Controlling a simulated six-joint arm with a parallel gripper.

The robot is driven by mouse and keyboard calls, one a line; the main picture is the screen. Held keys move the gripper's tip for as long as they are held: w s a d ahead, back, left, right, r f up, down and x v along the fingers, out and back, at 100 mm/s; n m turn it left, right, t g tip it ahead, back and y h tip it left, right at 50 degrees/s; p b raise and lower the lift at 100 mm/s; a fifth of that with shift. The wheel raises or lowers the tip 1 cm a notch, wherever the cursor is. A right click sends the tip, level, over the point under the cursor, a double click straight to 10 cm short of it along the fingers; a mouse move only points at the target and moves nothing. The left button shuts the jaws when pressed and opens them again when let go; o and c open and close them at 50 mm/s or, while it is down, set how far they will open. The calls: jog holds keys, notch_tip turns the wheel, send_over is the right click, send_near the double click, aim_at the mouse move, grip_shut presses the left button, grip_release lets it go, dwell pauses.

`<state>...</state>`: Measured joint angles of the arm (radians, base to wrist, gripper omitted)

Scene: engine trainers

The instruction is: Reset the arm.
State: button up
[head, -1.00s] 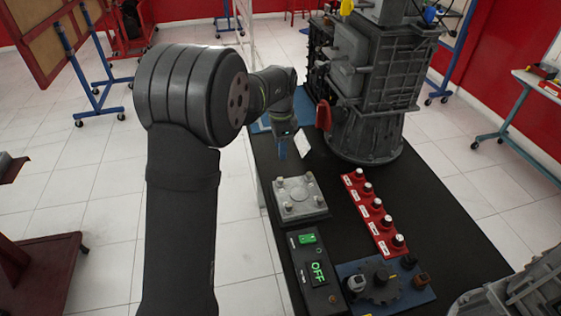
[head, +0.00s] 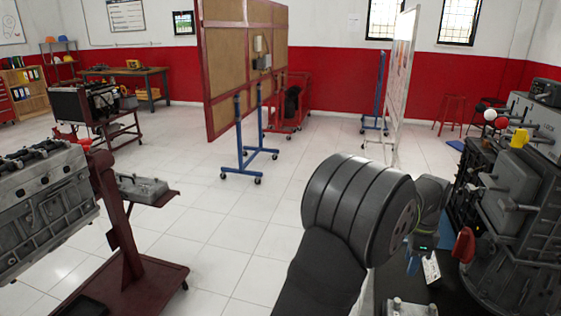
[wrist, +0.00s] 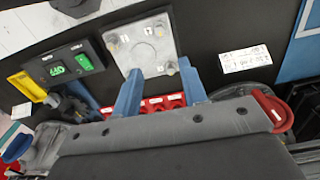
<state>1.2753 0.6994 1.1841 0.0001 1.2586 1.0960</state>
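My gripper (wrist: 160,68) shows two blue fingers in the wrist view. They stand apart with nothing held between them, so it is open. It is above the black table, pointing towards a grey metal plate with bolts at its corners (wrist: 142,42). In the head view my gripper (head: 413,264) is low at the right, partly hidden behind my own dark arm. The same plate (head: 408,308) shows only at the bottom edge there.
The wrist view shows a black control box with green lights (wrist: 72,64), a red strip (wrist: 150,104) and a white label (wrist: 245,60). In the head view a large grey engine (head: 515,225) stands close right of my gripper. Open floor lies left of the arm.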

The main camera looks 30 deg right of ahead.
aim_at(398, 299)
notch_tip(398, 299, down, 15)
dwell(0.4)
jog(key=shift+r, duration=0.15)
notch_tip(398, 299, up, 17)
notch_tip(398, 299, down, 17)
jog(key=shift+f, duration=0.1)
jog(key=n, duration=0.4)
jog(key=shift+n, duration=0.3)
jog(key=n, duration=0.4)
jog(key=shift+w+n, duration=0.1)
jog(key=shift+n, duration=0.3)
jog(key=n, duration=0.8)
jog(key=shift+n, duration=0.3)
